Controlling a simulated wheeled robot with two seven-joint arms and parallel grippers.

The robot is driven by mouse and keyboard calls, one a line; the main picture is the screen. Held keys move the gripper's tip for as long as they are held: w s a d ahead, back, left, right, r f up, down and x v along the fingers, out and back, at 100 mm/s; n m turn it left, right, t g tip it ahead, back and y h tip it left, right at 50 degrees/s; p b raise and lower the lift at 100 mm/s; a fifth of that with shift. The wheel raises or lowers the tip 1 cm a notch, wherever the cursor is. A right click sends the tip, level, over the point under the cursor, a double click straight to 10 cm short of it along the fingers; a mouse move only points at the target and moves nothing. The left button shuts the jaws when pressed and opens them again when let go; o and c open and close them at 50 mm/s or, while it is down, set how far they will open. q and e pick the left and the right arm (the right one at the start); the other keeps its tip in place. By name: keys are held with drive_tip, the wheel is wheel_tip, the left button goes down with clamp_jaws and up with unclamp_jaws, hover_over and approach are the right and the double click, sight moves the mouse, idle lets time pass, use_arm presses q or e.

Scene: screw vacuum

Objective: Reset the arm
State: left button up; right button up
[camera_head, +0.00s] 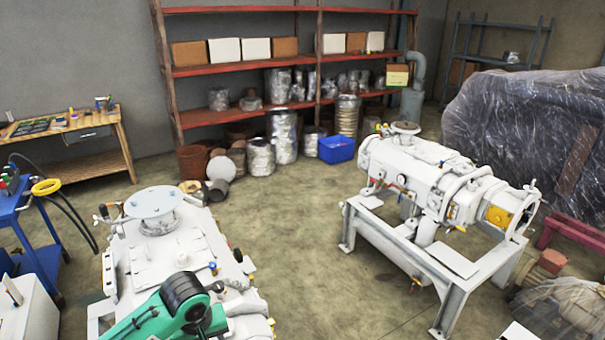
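Neither of my grippers shows in the head view, and I see no arm that I can surely call mine. A white screw vacuum machine (168,250) stands at the lower left, with a round flange (153,202) on top. A green and black part (165,308) shows at its near end, cut off by the bottom edge. I cannot tell whether it belongs to the machine. A second white vacuum machine (418,178) rests on a white metal frame (392,248) at the right.
A red-shelved rack (240,68) with boxes and wrapped cans stands at the back. A wooden workbench (88,163) and a blue cart (36,238) are at the left. A plastic-covered load (525,125) is at the right. Bare floor (310,240) lies between the machines.

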use_arm(q)
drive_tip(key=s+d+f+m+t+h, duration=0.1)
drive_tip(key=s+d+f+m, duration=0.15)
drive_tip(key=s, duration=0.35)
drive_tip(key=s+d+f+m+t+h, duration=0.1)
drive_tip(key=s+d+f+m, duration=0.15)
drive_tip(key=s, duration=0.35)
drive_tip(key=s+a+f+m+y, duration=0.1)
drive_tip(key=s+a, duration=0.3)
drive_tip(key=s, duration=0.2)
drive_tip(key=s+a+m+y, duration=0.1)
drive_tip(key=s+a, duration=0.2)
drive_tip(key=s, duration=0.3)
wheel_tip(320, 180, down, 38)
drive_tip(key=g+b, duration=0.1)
drive_tip(key=b, duration=0.5)
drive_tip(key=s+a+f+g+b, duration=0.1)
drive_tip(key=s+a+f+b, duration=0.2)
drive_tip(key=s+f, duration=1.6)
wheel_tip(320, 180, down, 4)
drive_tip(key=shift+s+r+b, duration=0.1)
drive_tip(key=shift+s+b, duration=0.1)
drive_tip(key=shift+b, duration=0.5)
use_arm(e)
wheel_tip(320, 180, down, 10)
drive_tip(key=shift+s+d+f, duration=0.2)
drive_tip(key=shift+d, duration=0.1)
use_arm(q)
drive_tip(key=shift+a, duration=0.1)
